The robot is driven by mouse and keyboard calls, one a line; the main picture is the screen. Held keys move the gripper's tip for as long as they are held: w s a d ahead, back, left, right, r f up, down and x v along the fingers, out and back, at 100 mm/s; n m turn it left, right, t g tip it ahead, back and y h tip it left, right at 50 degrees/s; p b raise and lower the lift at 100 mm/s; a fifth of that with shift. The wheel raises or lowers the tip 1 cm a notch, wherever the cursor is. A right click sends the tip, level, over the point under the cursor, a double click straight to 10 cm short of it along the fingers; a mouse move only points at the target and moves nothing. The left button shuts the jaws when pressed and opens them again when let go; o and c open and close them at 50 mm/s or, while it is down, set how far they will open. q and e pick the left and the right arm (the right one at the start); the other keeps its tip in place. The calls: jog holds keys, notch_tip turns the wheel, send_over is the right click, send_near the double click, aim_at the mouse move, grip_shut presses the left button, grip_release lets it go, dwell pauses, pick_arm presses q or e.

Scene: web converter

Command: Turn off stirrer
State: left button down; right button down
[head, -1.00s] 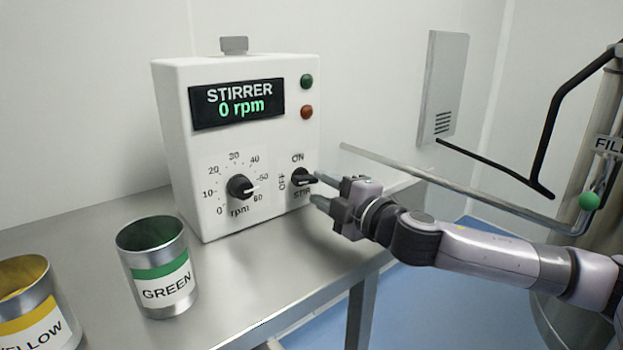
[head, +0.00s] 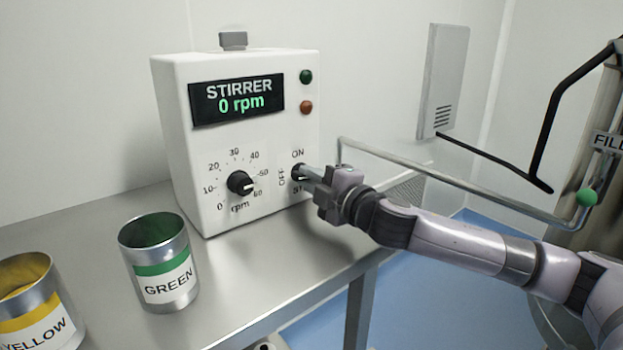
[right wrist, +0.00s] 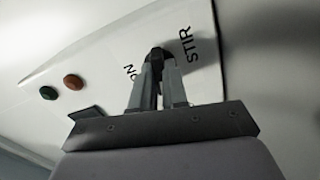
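The stirrer box (head: 225,165) is white and stands on a steel table. Its display (head: 237,99) reads "STIRRER 0 rpm". The black ON/OFF stir switch (head: 298,173) is at the lower right of its front, largely hidden by my fingers in the head view. My right gripper (head: 312,174) reaches it from the right. In the right wrist view the two fingers are close together, with the black switch (right wrist: 157,58) between their tips, so the gripper looks shut on it. The rpm knob (head: 240,183) sits left of the switch. My left gripper is not in view.
A green-labelled can (head: 160,262) and a yellow-labelled can (head: 35,305) stand at the front left of the table (head: 255,265). A bent metal pipe (head: 450,180) with a green ball runs behind my right arm. A green and a red lamp (head: 306,107) are above the switch.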

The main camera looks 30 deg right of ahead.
jog(key=shift+r+n+p, duration=0.15)
jog(key=shift+n+p, duration=0.25)
jog(key=shift+p, duration=0.15)
jog(key=shift+n+p, duration=0.55)
jog(key=shift+n, duration=0.15)
jog(key=shift+f, duration=0.2)
jog(key=c, duration=1.1)
grip_release()
jog(key=shift+c, duration=0.2)
